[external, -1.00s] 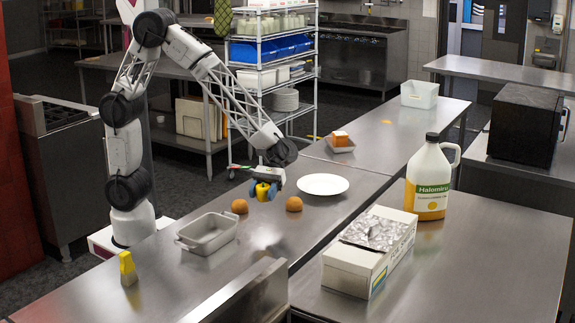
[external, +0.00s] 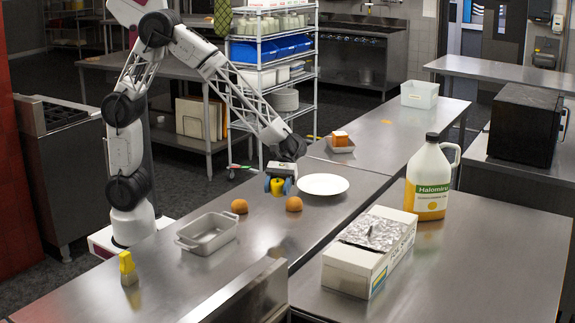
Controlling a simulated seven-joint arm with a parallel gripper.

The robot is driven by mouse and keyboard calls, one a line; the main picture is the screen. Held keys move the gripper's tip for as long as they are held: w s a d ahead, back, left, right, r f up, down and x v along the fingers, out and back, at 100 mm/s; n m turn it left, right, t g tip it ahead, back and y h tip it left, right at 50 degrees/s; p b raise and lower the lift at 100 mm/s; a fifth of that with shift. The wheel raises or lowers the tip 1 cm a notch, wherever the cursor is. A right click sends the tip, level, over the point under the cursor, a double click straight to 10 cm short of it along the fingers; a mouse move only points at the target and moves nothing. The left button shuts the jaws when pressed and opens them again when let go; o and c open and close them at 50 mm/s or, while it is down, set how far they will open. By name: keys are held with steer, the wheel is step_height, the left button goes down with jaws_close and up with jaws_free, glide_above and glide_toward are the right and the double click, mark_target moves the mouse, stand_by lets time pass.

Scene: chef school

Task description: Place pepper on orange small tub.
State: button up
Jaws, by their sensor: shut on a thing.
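A yellow pepper (external: 279,189) is held between the blue fingertips of my gripper (external: 280,185). The gripper is shut on it, left of the white plate, over the far part of the near steel counter. I cannot tell whether the pepper clears the counter. The small orange tub (external: 340,138) is beyond the plate, to the upper right of the gripper. It sits in a small grey tray (external: 342,148), and its inside is too small to make out.
A white round plate (external: 323,184) lies just right of the gripper. Two brown round items (external: 294,204) (external: 239,206) and a grey baking dish (external: 208,233) lie nearer. A yellow-topped block (external: 128,267) stands front left. A foil box (external: 370,252) and jug (external: 428,180) stand right.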

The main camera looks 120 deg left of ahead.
steer(key=w+a+r+n+t+y, duration=0.1)
steer(key=w+a+n+t, duration=0.1)
steer(key=a, duration=0.8)
steer(key=w+a+n+t+y, duration=0.1)
steer(key=w+a+n+t, duration=0.15)
steer(key=a, duration=0.75)
step_height(320, 180, up, 4)
steer(key=n+t+y, duration=0.5)
steer(key=n+y, duration=0.5)
steer(key=y, duration=0.1)
glide_above(342, 134)
steer(key=shift+s+a+r, duration=0.1)
steer(key=shift+a+r, duration=0.05)
steer(key=shift+a, duration=0.05)
steer(key=shift+f, duration=1.35)
steer(key=shift+f, duration=0.1)
steer(key=shift+f, duration=2.55)
